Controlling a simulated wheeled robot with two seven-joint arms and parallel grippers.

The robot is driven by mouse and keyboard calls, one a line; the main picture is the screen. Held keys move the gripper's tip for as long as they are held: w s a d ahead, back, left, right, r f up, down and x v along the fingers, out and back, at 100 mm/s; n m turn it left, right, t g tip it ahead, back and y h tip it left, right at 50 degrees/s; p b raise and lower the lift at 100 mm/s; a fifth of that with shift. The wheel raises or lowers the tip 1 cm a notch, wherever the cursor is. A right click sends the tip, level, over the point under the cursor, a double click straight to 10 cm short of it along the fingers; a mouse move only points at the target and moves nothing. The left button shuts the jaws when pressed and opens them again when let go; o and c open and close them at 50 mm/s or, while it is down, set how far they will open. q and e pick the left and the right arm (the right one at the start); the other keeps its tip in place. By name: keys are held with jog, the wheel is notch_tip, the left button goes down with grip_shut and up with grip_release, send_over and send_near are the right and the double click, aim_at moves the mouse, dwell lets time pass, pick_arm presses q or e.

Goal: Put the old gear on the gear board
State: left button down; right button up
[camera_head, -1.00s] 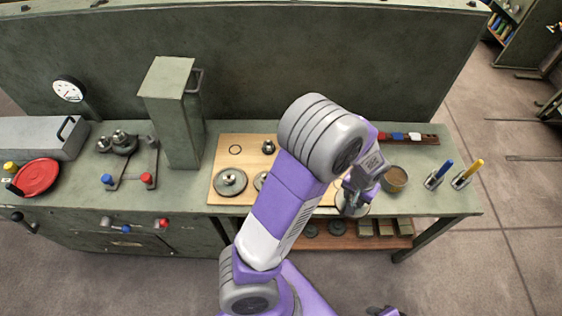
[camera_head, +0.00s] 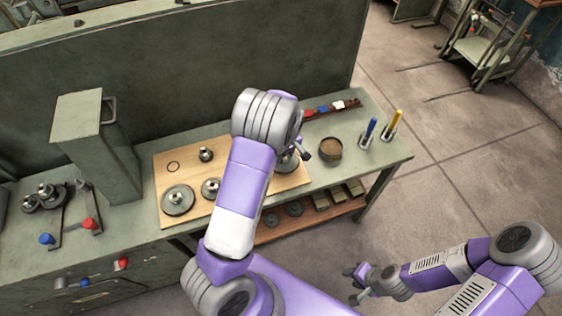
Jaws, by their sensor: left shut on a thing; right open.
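The gear board (camera_head: 190,172) is a light wooden panel on the green bench. A large gear (camera_head: 178,200) and a smaller gear (camera_head: 211,188) are on its left half, with a small dark piece (camera_head: 206,154) behind them and a dark ring nearby. My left gripper (camera_head: 297,150) is over the board's right part, mostly hidden by my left arm. It is shut on a grey gear (camera_head: 288,163), only partly visible; I cannot tell whether this gear touches the board. My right gripper (camera_head: 360,285) is open and empty, low at the front right, off the bench.
A round brown-filled tin (camera_head: 330,149), a blue-handled tool (camera_head: 369,132) and a yellow-handled tool (camera_head: 392,126) stand to the right. A tall green box (camera_head: 97,150) stands left of the board. A lower shelf (camera_head: 330,209) holds spare gears and small boxes.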

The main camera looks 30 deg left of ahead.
aim_at(284, 162)
pick_arm(q)
jog(key=shift+w+f, duration=0.1)
jog(key=shift+f, duration=2.15)
jog(key=shift+b, duration=0.3)
jog(key=c, duration=0.6)
grip_release()
jog(key=shift+f, duration=0.15)
jog(key=shift+r, duration=0.2)
jog(key=r, duration=0.4)
jog(key=d+r+p, duration=0.1)
jog(key=r, duration=0.3)
jog(key=s+r, duration=0.1)
jog(key=r, duration=0.3)
jog(key=shift+d+p, duration=0.2)
jog(key=shift+p, duration=0.15)
jog(key=shift+f, duration=0.1)
